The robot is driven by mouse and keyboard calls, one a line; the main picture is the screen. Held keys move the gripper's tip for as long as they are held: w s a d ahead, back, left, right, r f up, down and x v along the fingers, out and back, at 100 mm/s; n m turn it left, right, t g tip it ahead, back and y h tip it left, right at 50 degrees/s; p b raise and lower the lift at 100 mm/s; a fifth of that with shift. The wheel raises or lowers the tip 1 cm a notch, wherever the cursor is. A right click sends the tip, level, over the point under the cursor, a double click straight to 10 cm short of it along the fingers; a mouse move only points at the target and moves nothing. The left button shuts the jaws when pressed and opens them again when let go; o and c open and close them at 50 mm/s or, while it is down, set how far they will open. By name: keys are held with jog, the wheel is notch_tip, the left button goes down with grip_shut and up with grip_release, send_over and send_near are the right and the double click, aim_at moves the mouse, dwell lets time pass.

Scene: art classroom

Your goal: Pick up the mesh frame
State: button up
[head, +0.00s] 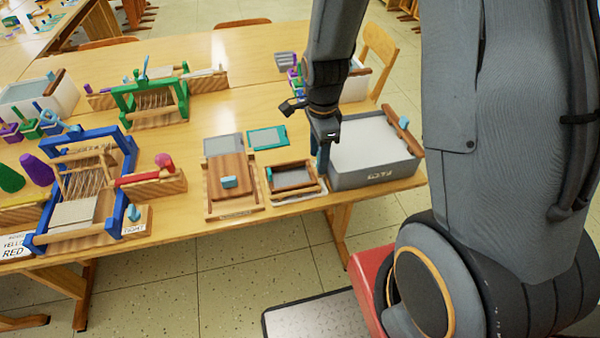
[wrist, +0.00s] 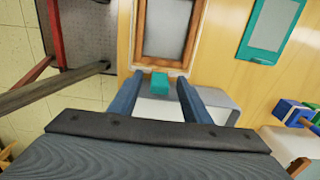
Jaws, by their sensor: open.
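A brown wooden frame with a grey mesh panel (head: 292,177) lies on the table near its front edge, left of the grey tub. I take it as the mesh frame; it also shows at the top of the wrist view (wrist: 171,27). A teal block (wrist: 168,85) sits at its near end in the wrist view. My gripper (head: 322,165) is over the frame's right end in the head view and hides part of it. In the wrist view my gripper (wrist: 158,80) is open, its two blue fingers on either side of the teal block. I cannot tell whether they touch it.
A grey tub (head: 372,150) stands close on the right. A flat teal-rimmed screen (head: 267,138) lies behind the frame, and a wooden board (head: 230,168) lies to the left. A blue loom (head: 85,190) and a green loom (head: 152,103) stand farther left.

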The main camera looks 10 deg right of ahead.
jog(key=shift+f, duration=0.65)
jog(key=c, duration=1.1)
grip_shut()
jog(key=shift+r, duration=0.15)
